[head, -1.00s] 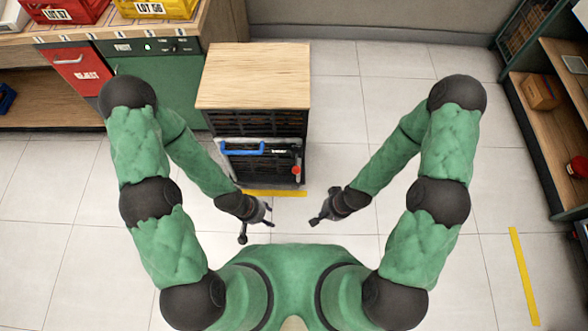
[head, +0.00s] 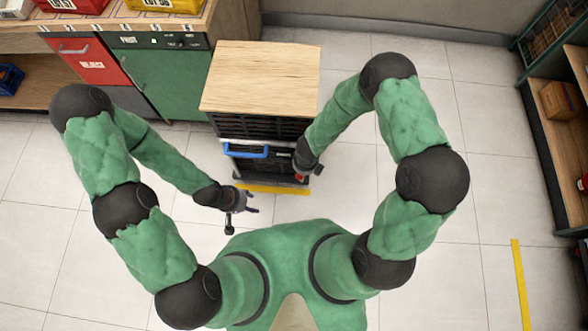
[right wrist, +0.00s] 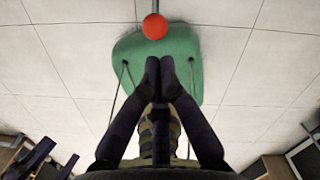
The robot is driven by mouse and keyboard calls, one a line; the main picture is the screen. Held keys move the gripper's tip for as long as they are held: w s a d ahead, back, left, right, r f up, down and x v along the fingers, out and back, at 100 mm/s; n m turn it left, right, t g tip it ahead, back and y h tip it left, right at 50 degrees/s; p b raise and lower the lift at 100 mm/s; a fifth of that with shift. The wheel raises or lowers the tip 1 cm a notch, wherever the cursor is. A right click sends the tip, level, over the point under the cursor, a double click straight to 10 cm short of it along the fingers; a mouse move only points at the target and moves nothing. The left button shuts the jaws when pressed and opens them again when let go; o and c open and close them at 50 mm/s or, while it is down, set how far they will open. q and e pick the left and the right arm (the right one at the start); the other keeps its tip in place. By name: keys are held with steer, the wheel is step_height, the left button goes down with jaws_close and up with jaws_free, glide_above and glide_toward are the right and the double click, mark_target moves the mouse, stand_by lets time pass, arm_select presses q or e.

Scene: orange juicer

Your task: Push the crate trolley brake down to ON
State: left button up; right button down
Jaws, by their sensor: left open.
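The crate trolley (head: 262,78) has a wooden top over dark crates, with a blue handle (head: 247,151) on its front. The brake's red ball knob (head: 300,178) shows low at the trolley's right front, partly hidden by my right gripper (head: 300,168). In the right wrist view the red knob (right wrist: 155,27) sits on a thin grey rod, just beyond the fingertips of my right gripper (right wrist: 160,68). Those fingertips are together with nothing between them, and look apart from the knob. My left gripper (head: 250,203) is open and empty, left of and in front of the trolley.
A bench with a red reject door (head: 88,62) and a green cabinet (head: 160,80) stands left of the trolley. A shelf with a cardboard box (head: 563,100) is at the far right. Yellow tape (head: 275,189) marks the floor before the trolley. Floor right of it is clear.

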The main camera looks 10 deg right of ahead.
steer(key=shift+w+a+m, duration=0.25)
steer(key=shift+m, duration=0.35)
